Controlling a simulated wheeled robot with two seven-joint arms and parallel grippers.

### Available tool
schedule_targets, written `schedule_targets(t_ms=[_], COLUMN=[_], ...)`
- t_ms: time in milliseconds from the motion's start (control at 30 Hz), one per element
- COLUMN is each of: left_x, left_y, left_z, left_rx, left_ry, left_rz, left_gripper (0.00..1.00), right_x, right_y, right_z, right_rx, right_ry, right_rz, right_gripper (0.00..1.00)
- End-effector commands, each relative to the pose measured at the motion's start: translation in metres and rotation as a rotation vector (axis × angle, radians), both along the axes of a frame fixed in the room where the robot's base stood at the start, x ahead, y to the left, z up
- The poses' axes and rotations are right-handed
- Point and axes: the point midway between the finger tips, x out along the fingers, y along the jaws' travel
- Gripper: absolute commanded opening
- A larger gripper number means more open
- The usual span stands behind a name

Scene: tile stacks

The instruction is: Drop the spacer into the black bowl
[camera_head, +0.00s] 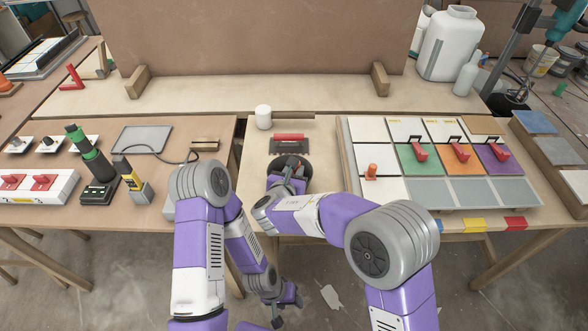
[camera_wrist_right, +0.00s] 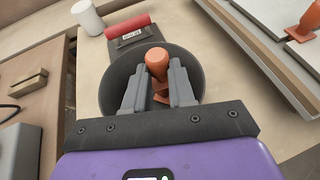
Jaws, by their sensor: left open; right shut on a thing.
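The black bowl (camera_head: 292,160) stands on the middle of the bench. In the right wrist view the bowl (camera_wrist_right: 112,88) lies behind and below my right gripper (camera_wrist_right: 157,82). That gripper is shut on an orange spacer (camera_wrist_right: 156,60), with a round knob at its top, and holds it over the bowl. In the head view my right gripper (camera_head: 287,182) is at the bowl's near side, and my right arm hides the spacer there. My left gripper (camera_head: 290,309) hangs open and empty in front of the bench, low over the floor.
A red-handled trowel (camera_head: 289,143) lies just behind the bowl, and a white cup (camera_head: 263,117) stands further back. Another orange spacer (camera_head: 370,172) stands on the tile board (camera_head: 350,160) to the right. Chargers and tools (camera_head: 97,165) fill the left bench.

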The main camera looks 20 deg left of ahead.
Motion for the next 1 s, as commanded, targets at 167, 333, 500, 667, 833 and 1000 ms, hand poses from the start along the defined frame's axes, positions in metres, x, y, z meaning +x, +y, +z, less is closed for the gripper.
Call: schedule_targets(t_ms=[167,333,500,667,833,1000], left_x=[0.0,0.0,0.0,0.0,0.0,0.0], left_y=[0.0,0.0,0.0,0.0,0.0,0.0], left_z=[-0.002,-0.001,-0.001,-0.001,0.0,0.005], left_rx=[0.0,0.0,0.0,0.0,0.0,0.0], left_ry=[0.0,0.0,0.0,0.0,0.0,0.0], left_rz=[0.0,0.0,0.0,0.0,0.0,0.0], left_gripper=[0.51,0.51,0.51,0.51,0.51,0.51], right_x=[0.0,0.0,0.0,0.0,-0.005,-0.029], right_y=[0.0,0.0,0.0,0.0,0.0,0.0], right_z=[-0.003,-0.002,-0.002,-0.002,0.0,0.012], right_rx=[0.0,0.001,0.001,0.001,0.001,0.0], right_ry=[0.0,0.0,0.0,0.0,0.0,-0.001], right_rz=[0.0,0.0,0.0,0.0,0.002,0.003], right_gripper=[0.0,0.32,0.54,0.54,0.54,0.54])
